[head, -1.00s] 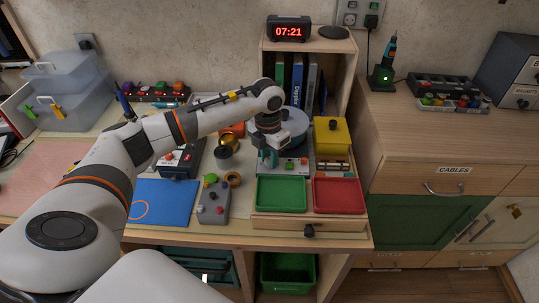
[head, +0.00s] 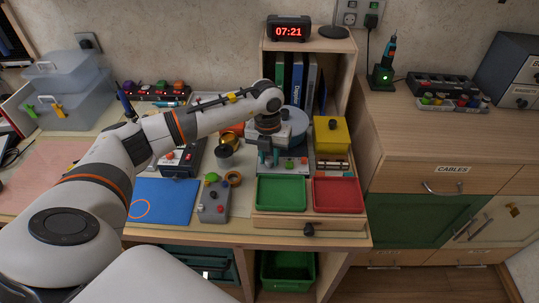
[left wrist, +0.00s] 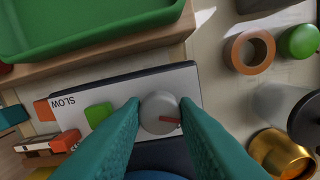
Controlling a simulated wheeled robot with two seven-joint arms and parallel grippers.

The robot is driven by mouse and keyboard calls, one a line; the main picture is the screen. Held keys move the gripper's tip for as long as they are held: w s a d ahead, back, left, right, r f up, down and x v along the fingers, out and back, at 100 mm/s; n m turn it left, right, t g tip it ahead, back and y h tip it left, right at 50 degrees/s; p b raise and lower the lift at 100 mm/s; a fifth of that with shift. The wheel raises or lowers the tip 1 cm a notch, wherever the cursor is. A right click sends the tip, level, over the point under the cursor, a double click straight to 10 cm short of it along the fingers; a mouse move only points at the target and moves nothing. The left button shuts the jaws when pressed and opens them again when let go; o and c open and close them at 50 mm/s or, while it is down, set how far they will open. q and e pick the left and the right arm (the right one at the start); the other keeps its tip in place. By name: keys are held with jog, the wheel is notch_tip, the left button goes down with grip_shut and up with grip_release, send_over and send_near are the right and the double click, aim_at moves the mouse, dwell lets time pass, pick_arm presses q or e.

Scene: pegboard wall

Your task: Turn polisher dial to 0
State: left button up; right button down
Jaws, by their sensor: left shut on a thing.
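The polisher (head: 299,158) stands on the bench behind the green tray, with a pale front panel, a green button and a blue-grey round top. In the left wrist view its panel (left wrist: 72,105) reads SLOW upside down beside the green button (left wrist: 98,113). The grey round dial (left wrist: 160,108) has a red mark pointing right in that picture. My left gripper (head: 270,161) is over the left part of the panel. In the left wrist view its teal fingers (left wrist: 160,115) are shut on the dial, one on each side. The 0 mark cannot be made out. My right gripper is out of view.
A green tray (head: 281,207) and a red tray (head: 338,208) sit in front of the polisher. A grey control box (head: 214,205), an orange-brown ring (head: 234,179) and a yellow container (head: 332,136) stand near. A shelf with binders is behind.

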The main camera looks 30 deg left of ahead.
aim_at(268, 159)
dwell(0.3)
pick_arm(q)
jog(key=o, duration=1)
notch_tip(268, 159, up, 12)
jog(key=b, duration=0.1)
jog(key=shift+a, duration=0.25)
